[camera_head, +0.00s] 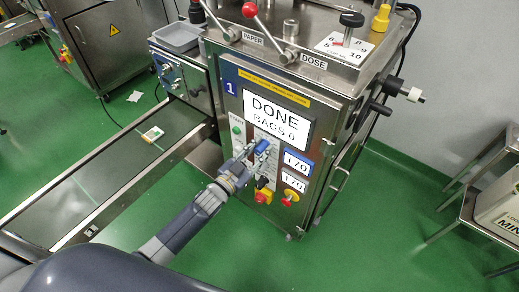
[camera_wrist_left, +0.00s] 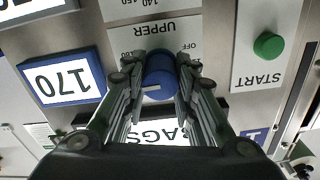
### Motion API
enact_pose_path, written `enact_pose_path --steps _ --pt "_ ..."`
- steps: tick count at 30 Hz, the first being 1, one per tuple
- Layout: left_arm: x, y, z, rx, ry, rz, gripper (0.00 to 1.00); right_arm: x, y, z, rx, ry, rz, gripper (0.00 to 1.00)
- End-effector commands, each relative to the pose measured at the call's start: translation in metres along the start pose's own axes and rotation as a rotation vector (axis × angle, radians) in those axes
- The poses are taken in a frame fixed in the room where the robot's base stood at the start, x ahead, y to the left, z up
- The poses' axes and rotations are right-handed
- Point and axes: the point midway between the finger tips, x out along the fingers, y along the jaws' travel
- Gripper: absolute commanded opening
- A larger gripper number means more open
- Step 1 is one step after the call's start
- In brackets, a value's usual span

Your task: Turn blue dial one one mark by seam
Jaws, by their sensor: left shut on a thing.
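The blue dial (camera_head: 262,146) is on the front panel of packing machine 1 (camera_head: 250,75), below the screen (camera_head: 276,118) that reads DONE, BAGS 0. My left gripper (camera_head: 255,151) reaches it from the lower left. In the left wrist view, which is upside down, the blue dial (camera_wrist_left: 159,76) sits between the two fingers of my left gripper (camera_wrist_left: 158,68), shut on it. A pale mark shows on the dial's face. The fingers hide part of the scale. My right gripper is not in view.
A green START button (camera_head: 237,130) is left of the dial. Two readouts (camera_head: 297,161) show 170. A red stop button (camera_head: 288,200) sits lower on the panel. A conveyor (camera_head: 105,175) with a small packet (camera_head: 153,134) lies at left.

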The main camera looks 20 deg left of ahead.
Motion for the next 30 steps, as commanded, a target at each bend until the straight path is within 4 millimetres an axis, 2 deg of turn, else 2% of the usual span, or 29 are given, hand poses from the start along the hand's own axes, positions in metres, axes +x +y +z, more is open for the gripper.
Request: enact_pose_path --steps 18,30 --pt "-0.0001 -0.0016 0.0003 -0.381 -0.001 0.001 0.02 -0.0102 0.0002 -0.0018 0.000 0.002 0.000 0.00" --pt "0.0000 -0.0017 0.0004 -0.477 0.000 0.000 0.02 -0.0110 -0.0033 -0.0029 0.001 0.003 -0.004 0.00"
